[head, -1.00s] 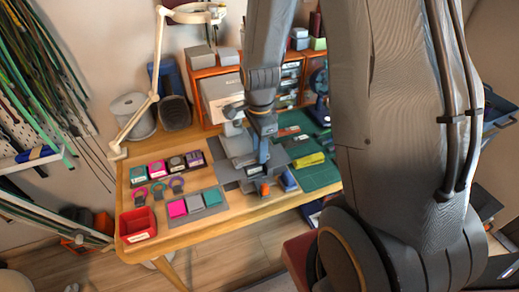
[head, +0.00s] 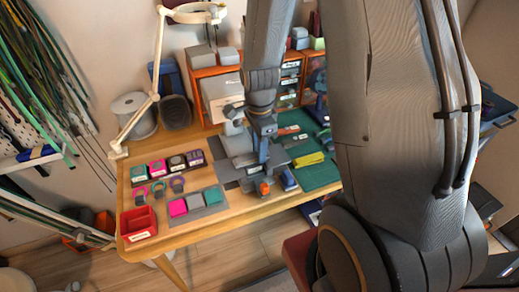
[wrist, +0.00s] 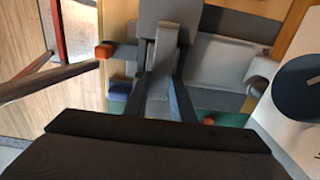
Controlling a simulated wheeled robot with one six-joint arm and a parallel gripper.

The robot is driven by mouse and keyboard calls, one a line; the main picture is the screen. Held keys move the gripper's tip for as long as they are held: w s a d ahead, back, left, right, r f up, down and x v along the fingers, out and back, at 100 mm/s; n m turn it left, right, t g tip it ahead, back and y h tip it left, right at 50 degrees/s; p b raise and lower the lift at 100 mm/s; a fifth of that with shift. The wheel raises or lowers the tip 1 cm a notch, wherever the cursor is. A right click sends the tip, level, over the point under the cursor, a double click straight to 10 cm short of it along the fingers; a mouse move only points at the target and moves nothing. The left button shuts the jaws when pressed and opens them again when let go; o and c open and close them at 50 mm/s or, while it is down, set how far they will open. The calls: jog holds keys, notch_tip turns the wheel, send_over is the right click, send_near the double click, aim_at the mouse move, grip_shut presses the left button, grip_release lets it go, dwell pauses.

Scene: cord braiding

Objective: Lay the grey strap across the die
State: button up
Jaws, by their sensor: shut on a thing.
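My gripper (head: 264,160) points down over the grey press on the wooden table. In the wrist view its two dark fingers (wrist: 167,90) close on a narrow light grey piece (wrist: 163,62), which looks like the grey strap. Most of the strap's length is hidden or too small to make out in the head view. Grey press parts and flat grey plates (wrist: 220,60) lie under and beside the fingers. The die cannot be told apart from these grey parts, and I cannot tell whether the strap touches it.
An orange-tipped part (head: 264,188) and a blue block (head: 288,180) sit near the front edge. A green mat (head: 318,174) with a yellow item lies right. Pink, grey and teal pads lie on a grey mat (head: 214,209) left, near a red bin (head: 138,223).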

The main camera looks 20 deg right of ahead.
jog(key=shift+f, duration=0.15)
jog(key=o, duration=1.1)
jog(key=shift+r+b, duration=0.5)
jog(key=shift+r, duration=3.4)
jog(key=shift+s+a+r+n, duration=0.15)
jog(key=shift+s+n, duration=0.1)
jog(key=shift+n, duration=0.25)
jog(key=shift+s+a+r+n, duration=0.1)
jog(key=shift+s+n, duration=0.15)
jog(key=shift+n, duration=0.25)
jog(key=s+a+r+n+t, duration=0.1)
jog(key=s+n, duration=0.7)
jog(key=n, duration=0.8)
jog(key=shift+s+a+r, duration=0.25)
jog(key=shift+a+r, duration=0.35)
